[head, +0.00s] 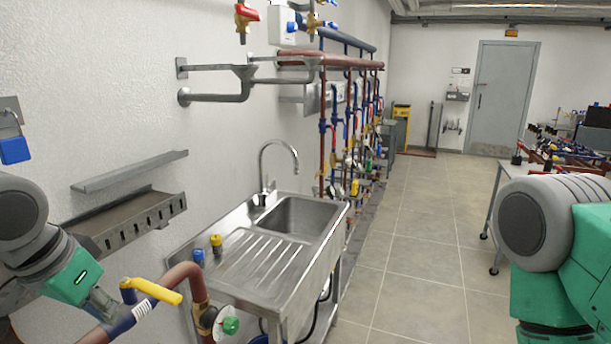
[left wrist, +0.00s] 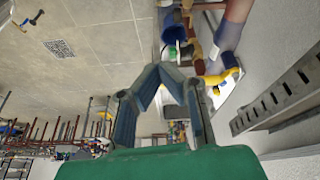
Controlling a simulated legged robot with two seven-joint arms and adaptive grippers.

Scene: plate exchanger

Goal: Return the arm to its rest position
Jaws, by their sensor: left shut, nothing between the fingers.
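My left arm comes in at the lower left of the head view. Its left gripper (head: 108,304) is shut and empty, close beside a pipe with a yellow valve handle (head: 158,291); the pipe partly hides the fingers. In the left wrist view the gripper's fingers (left wrist: 161,74) come together with nothing between them. The yellow handle (left wrist: 217,77) shows to their right, apart from them in the picture. My right arm's upper links stand at the right edge of the head view; its gripper is out of frame.
A steel sink (head: 300,222) stands against the wall, with a blue and a yellow-capped fitting (head: 216,245) on its drainboard. A slotted metal bracket (head: 140,215) juts from the wall near my left arm. Pipes with valves (head: 350,130) line the wall. The tiled floor (head: 425,220) is clear.

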